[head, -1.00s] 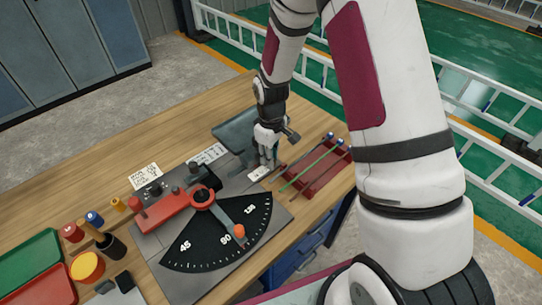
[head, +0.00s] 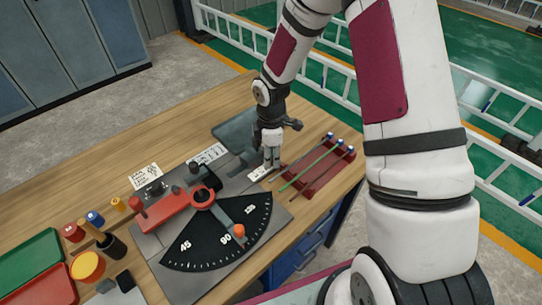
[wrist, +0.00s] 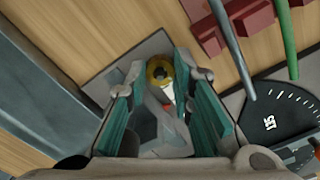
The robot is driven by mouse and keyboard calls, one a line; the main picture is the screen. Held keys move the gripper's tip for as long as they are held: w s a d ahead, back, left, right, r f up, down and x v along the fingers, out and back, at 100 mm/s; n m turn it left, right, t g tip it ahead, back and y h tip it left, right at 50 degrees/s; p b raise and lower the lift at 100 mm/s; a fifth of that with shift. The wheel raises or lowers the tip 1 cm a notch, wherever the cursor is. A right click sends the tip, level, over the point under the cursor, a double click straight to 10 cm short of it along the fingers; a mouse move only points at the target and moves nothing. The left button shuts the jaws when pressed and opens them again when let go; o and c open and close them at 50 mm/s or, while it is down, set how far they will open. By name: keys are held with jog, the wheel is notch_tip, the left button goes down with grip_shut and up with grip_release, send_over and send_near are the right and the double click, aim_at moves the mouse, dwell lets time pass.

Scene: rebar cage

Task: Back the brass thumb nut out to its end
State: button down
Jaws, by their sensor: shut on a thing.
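The brass thumb nut (wrist: 158,66) is a gold ring with a dark centre, seen between my fingertips in the wrist view. My gripper (wrist: 160,84) is shut on it, with a teal pad on either side. The nut is hidden by the fingers there. How far it is along its thread cannot be told.
A red rack (head: 327,172) with several rods stands close right of my gripper. The black angle dial (head: 205,250) and red lever (head: 165,212) lie to the left and front. Trays and coloured pots fill the far left. Bare wood lies behind the plate.

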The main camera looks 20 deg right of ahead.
jog(key=shift+n, duration=0.3)
jog(key=c, duration=1.4)
grip_release()
